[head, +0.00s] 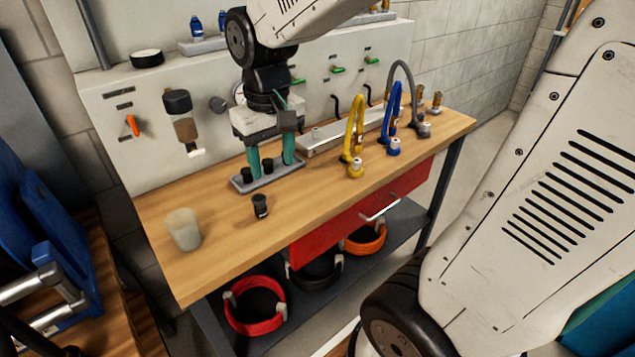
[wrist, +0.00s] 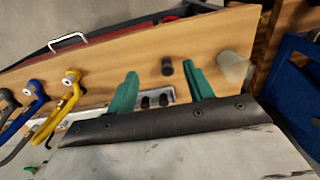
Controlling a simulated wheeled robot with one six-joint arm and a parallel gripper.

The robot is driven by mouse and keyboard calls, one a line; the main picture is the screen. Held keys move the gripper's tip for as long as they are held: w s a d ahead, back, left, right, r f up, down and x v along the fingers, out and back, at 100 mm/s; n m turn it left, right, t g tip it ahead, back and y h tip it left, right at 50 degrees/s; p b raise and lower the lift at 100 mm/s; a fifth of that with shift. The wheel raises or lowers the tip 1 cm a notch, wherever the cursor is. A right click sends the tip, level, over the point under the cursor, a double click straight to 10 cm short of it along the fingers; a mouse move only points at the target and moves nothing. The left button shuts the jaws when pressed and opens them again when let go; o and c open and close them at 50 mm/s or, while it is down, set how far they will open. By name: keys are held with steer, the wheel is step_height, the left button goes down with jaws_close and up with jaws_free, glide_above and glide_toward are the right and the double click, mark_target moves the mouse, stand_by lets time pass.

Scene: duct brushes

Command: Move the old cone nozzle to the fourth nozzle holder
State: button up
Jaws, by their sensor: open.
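A small black nozzle (head: 260,206) stands upright on the wooden bench, in front of a grey nozzle rack (head: 252,187). I cannot tell from its shape whether it is the old cone nozzle. It also shows in the wrist view (wrist: 167,66). The rack holds at least two dark nozzles, seen in the wrist view (wrist: 145,102); its slots are partly hidden by my fingers, so I cannot pick out the fourth holder. My gripper (head: 271,167) is open and empty, its teal fingers pointing down over the rack, behind the loose nozzle.
A translucent cup (head: 184,229) stands at the bench's left. Yellow (head: 355,135), blue (head: 394,120) and grey hoses stand to the right beside a metal tray (head: 325,142). A back panel (head: 115,145) with a brown-filled dispenser rises behind. The bench's front middle is clear.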

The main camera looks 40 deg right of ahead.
steer(key=s+r, duration=0.2)
steer(key=s, duration=1.3)
steer(key=shift+s+r+t, duration=0.3)
steer(key=shift+r+t, duration=0.1)
